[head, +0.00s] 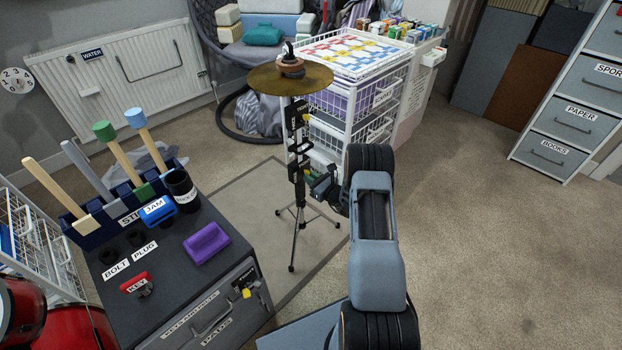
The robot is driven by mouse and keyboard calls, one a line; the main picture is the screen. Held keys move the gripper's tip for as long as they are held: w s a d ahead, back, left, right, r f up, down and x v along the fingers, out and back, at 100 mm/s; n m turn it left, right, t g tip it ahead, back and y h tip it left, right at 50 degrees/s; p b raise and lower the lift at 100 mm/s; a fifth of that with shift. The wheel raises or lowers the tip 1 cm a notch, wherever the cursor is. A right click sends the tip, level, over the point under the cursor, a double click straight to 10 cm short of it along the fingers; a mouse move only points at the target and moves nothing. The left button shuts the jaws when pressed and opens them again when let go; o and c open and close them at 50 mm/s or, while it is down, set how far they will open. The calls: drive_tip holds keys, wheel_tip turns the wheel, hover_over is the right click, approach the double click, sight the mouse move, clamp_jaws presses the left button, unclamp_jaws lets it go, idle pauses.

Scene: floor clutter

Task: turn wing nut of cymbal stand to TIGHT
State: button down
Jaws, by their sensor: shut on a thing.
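The cymbal stand (300,222) stands upright on the grey mat in the head view, with a brass cymbal (262,80) on top. Black blocks with small white lettering, too small to read surely, sit on its pole. My gripper (316,184) is at the lower block, reaching in from the right.
A dark cabinet (245,235) stands at left, with a purple block (206,243), a black cup (183,187) and a rack of mallets on it. A white wire basket unit (375,100) stands close behind the stand. Carpet at right is clear.

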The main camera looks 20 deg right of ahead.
drive_tip(key=c, duration=1.2)
unclamp_jaws()
drive_tip(key=shift+o, duration=0.2)
drive_tip(key=shift+s, duration=0.1)
drive_tip(key=p+v, duration=0.3)
drive_tip(key=v, duration=1)
drive_tip(key=shift+s+d, duration=0.2)
drive_tip(key=shift+s, duration=0.1)
drive_tip(key=shift+f, duration=0.1)
